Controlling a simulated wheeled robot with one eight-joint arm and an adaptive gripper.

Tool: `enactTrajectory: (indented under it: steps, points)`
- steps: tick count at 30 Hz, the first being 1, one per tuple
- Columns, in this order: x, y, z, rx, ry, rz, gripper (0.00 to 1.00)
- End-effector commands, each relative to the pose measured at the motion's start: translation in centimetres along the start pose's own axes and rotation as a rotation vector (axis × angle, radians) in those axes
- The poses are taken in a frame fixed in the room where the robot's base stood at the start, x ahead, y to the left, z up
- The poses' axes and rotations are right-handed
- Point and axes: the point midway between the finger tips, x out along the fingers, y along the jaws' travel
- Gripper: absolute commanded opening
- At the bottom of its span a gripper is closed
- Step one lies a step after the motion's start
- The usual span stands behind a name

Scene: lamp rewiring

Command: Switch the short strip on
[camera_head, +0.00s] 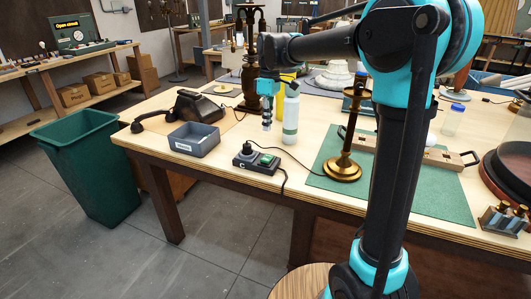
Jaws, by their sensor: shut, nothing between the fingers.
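The short strip (255,160) is a small dark power strip near the table's front edge. My arm reaches in from the upper right.
A grey labelled bin (194,139) and a black telephone (198,106) stand left of the strip. A white-green bottle (291,115) stands close right of my gripper. A brass lamp stand (343,168) stands on a green mat (440,198). A green waste bin (85,165) is at the left.

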Motion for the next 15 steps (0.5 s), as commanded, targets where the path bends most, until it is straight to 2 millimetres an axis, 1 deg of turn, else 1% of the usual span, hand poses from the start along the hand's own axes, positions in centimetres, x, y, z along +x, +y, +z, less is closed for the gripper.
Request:
enactTrajectory:
  steps: [1,9,15]
  points:
    - [1.0,0.0,0.0,0.000,0.000,0.000,0.00]
    - [6.4,0.0,0.0,0.000,0.000,0.000,0.00]
    - [9.4,0.0,0.0,0.000,0.000,0.000,0.00]
